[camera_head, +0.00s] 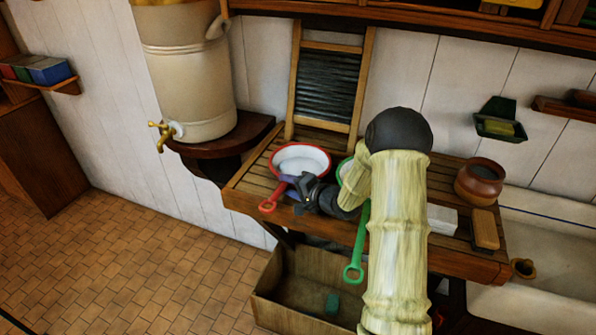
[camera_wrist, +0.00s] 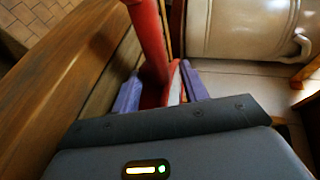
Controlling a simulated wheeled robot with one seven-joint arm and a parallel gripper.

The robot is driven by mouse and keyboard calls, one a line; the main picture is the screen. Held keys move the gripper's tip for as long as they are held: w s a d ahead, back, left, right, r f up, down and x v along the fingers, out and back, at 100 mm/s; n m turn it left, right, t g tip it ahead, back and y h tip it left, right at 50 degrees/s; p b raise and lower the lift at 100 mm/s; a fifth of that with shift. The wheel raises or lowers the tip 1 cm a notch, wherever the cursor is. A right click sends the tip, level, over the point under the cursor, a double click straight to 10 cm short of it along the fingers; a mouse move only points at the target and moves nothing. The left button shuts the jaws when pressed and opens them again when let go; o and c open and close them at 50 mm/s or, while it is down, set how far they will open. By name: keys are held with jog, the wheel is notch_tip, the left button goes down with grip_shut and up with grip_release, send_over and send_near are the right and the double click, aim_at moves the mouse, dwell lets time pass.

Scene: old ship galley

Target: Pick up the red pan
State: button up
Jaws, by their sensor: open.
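The red pan (camera_head: 300,156) has a white inside and sits on the slatted wooden counter, its red handle (camera_head: 270,198) towards the front left edge. My gripper (camera_head: 291,187) is at the near side of the pan, close to where the handle meets the rim. In the wrist view the purple fingers of my gripper (camera_wrist: 162,88) stand apart, one on each side of the red pan (camera_wrist: 150,42). The fingers are open. I cannot tell whether either finger touches the pan. The arm and gripper hide part of the pan's near rim.
A green-handled pan (camera_head: 357,245) lies just right, partly behind my arm. A washboard (camera_head: 330,75) leans behind, and a cream urn (camera_head: 190,70) stands at left. A brown pot (camera_head: 479,182) and brush (camera_head: 485,230) are at right. A wooden crate (camera_head: 275,305) is below.

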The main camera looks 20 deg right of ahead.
grip_shut()
jog(key=shift+r, duration=0.1)
jog(key=shift+r, duration=0.1)
jog(key=shift+w+r, duration=0.1)
jog(key=shift+r, duration=0.4)
notch_tip(320, 180, up, 2)
jog(key=shift+r+b, duration=0.1)
jog(key=shift+b, duration=0.35)
jog(key=s+a+b, duration=0.4)
jog(key=s+a, duration=0.6)
jog(key=s, duration=0.4)
jog(key=shift+s+a+b, duration=0.35)
